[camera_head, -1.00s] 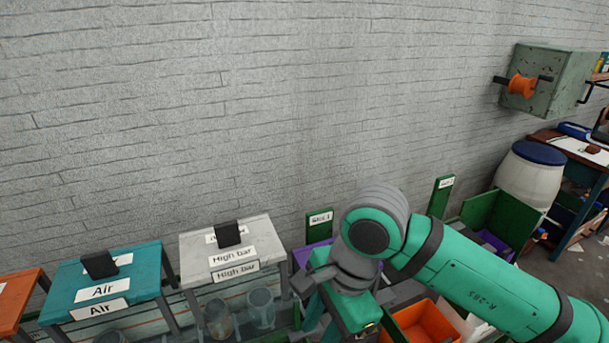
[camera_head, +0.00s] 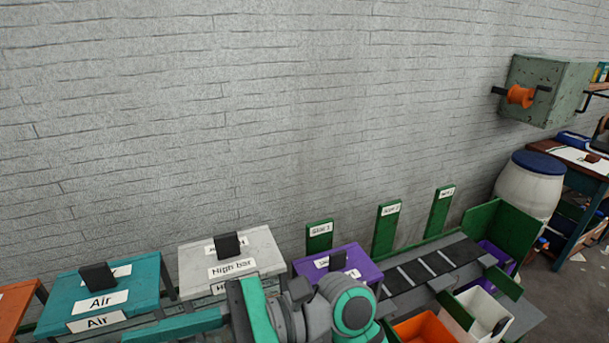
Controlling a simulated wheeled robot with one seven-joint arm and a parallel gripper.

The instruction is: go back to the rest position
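My arm shows at the bottom centre of the head view, with a round teal and grey joint at its right end. The teal and grey block at its left seems to be my gripper (camera_head: 252,311). It is in front of the white table and left of the purple table. Its fingertips cannot be made out, so I cannot tell whether it is open or holds anything.
A teal table (camera_head: 63,292) labelled Air, a white table (camera_head: 262,245) labelled High bar and a purple table (camera_head: 366,271) line the wall. At right are a belt (camera_head: 452,252), green slot posts (camera_head: 385,232), an orange bin (camera_head: 428,327) and a white bin (camera_head: 490,306).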

